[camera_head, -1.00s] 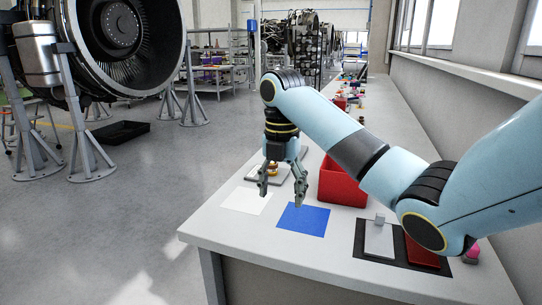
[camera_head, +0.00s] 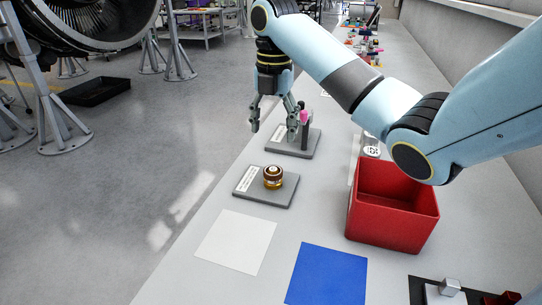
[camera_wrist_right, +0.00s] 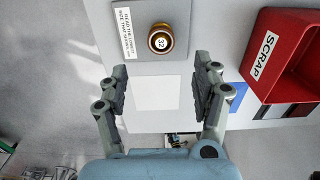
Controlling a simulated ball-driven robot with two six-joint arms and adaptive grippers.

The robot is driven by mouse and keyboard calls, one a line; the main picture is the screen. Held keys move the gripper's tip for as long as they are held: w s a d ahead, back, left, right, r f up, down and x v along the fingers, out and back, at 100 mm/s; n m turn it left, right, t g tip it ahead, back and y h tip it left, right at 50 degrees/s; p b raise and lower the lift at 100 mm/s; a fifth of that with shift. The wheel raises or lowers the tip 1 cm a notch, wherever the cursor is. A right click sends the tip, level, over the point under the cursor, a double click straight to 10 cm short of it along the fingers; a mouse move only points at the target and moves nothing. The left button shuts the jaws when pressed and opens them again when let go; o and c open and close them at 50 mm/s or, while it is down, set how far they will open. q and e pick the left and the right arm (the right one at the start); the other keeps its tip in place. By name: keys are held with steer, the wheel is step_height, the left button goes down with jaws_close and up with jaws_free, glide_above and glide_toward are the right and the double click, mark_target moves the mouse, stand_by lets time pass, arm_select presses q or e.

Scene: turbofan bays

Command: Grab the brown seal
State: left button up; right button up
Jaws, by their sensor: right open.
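The brown seal (camera_head: 273,177) is a small round brown piece with a gold lower part, on a grey plate (camera_head: 250,197) with a printed label. In the right wrist view the seal (camera_wrist_right: 161,40) shows from above, with a white disc marked 32 on top. My right gripper (camera_head: 273,130) is open and empty, pointing down. In the wrist view the open gripper (camera_wrist_right: 163,85) has the seal beyond its fingertips, near the top edge, not between them. My left gripper is not in view.
A red bin (camera_head: 392,210) marked SCRAP stands right of the seal. A white sheet (camera_head: 236,241) and a blue sheet (camera_head: 328,275) lie flat in front. Another grey plate (camera_head: 283,142) behind holds a dark upright piece with a pink top (camera_head: 304,117).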

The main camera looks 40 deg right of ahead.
glide_above(274, 167)
step_height(274, 167, down, 5)
steer(key=shift+r, duration=0.15)
step_height(274, 167, down, 5)
steer(key=shift+f, duration=0.45)
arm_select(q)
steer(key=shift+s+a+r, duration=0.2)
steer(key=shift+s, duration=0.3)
arm_select(e)
steer(key=shift+c, duration=0.5)
steer(key=shift+c, duration=1)
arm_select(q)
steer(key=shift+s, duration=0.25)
arm_select(e)
steer(key=c, duration=0.7)
